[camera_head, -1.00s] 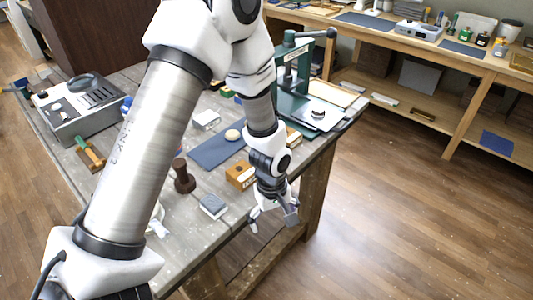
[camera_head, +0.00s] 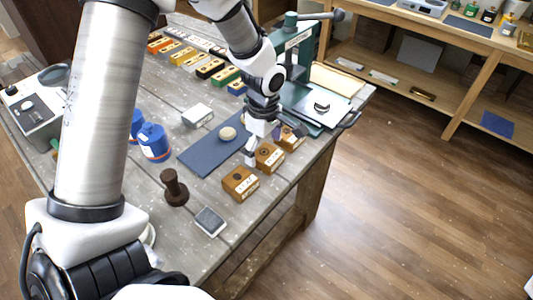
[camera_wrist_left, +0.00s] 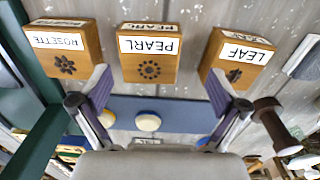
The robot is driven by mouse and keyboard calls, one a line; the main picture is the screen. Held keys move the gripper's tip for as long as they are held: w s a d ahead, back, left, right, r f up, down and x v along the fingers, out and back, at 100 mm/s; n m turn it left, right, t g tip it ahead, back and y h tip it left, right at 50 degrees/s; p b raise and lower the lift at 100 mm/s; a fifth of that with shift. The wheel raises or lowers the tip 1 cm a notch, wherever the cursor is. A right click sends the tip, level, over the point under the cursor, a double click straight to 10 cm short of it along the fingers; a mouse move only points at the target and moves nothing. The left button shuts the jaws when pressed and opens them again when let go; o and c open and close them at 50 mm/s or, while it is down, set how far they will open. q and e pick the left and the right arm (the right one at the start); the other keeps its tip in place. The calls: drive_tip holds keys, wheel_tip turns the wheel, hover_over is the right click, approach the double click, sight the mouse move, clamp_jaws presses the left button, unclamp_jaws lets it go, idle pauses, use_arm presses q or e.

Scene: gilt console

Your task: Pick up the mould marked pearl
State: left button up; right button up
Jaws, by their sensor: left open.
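The mould marked PEARL (camera_wrist_left: 150,55) is a small wooden block with a white label and a ring of dark dots, upside down in the wrist view. In the head view it is the middle block (camera_head: 269,157) of three. The mould marked ROSETTE (camera_wrist_left: 63,48) is left of it in the wrist view, and the mould marked LEAF (camera_wrist_left: 236,55) right of it. My left gripper (camera_head: 275,143) is open and empty. Its fingers (camera_wrist_left: 160,100) point toward the moulds, with PEARL between their lines, apart from it.
A blue mat (camera_head: 205,155) with a round cream piece (camera_head: 228,133) lies beside the moulds. A green press (camera_head: 300,55) stands behind. A dark stamp handle (camera_head: 174,188), a grey-topped block (camera_head: 210,221) and blue jars (camera_head: 153,141) stand to the left.

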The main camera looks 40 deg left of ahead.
sight(265, 153)
use_arm(q)
drive_tip(key=f, duration=0.2)
drive_tip(key=w+f, duration=0.1)
drive_tip(key=shift+w+a+f, duration=0.1)
drive_tip(key=shift+a+f, duration=0.1)
drive_tip(key=shift+a, duration=0.1)
drive_tip(key=shift+w+a+f, duration=0.15)
drive_tip(key=shift+w+f, duration=0.1)
drive_tip(key=shift+s+r, duration=0.25)
drive_tip(key=shift+s, duration=0.05)
drive_tip(key=c, duration=0.3)
drive_tip(key=shift+s+d+r, duration=0.15)
drive_tip(key=shift+d, duration=0.1)
drive_tip(key=c, duration=0.7)
drive_tip(key=shift+c, duration=1.3)
